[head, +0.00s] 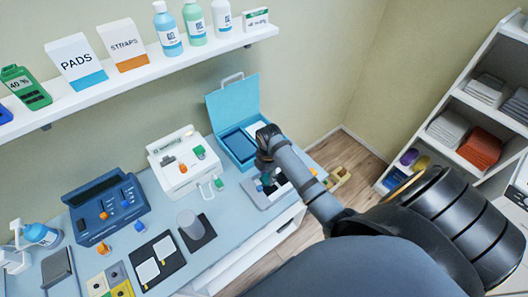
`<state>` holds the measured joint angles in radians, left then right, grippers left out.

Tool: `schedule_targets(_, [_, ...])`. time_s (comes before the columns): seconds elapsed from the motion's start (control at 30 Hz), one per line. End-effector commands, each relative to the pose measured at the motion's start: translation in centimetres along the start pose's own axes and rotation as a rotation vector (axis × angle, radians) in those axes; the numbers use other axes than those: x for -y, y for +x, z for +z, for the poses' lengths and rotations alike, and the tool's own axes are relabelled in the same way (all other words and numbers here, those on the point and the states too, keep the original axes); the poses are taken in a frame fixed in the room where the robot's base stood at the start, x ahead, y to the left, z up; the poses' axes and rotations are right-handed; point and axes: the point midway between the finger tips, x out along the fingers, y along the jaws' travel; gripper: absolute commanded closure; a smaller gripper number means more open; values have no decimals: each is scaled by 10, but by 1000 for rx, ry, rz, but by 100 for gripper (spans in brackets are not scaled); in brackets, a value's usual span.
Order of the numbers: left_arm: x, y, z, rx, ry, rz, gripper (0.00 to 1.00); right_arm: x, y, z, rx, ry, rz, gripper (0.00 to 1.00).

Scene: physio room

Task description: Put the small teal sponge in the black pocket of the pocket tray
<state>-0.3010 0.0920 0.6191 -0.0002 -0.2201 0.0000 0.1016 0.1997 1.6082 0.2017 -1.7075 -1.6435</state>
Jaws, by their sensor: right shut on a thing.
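The pocket tray (256,197) is a pale grey tray with dark pockets. It lies near the right end of the blue-grey table, partly hidden by my right arm. My right gripper (266,172) reaches in from the right and points down over the tray. It is shut on the small teal sponge (267,180), which shows only as a small patch between the dark fingers. I cannot tell whether the sponge is above the black pocket or touching it. My left gripper is not in view.
An open blue case (233,104) stands just behind the tray. A white device (165,151) and a blue organiser (75,222) stand further left. A grey cylinder (190,223) stands on a dark mat. A wall shelf (150,79) with bottles and boxes hangs above.

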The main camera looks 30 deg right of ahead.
Motion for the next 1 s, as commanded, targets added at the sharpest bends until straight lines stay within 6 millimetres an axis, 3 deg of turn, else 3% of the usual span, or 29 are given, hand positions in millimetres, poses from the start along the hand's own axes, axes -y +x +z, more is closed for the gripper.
schedule_targets(0.1, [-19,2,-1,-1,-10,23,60,0,3,0,0,1,0,89])
schedule_targets(0.2, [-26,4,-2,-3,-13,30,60,0,8,0,0,1,-1,89])
schedule_targets(0.4, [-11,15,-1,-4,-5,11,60,0,26,0,0,2,-1,89])
schedule_targets(0.57, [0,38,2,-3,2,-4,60,0,45,0,0,2,1,89])
schedule_targets(0.63, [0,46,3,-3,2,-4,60,0,52,0,0,2,1,89])
schedule_targets(1.0, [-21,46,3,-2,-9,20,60,0,65,0,1,2,0,89])
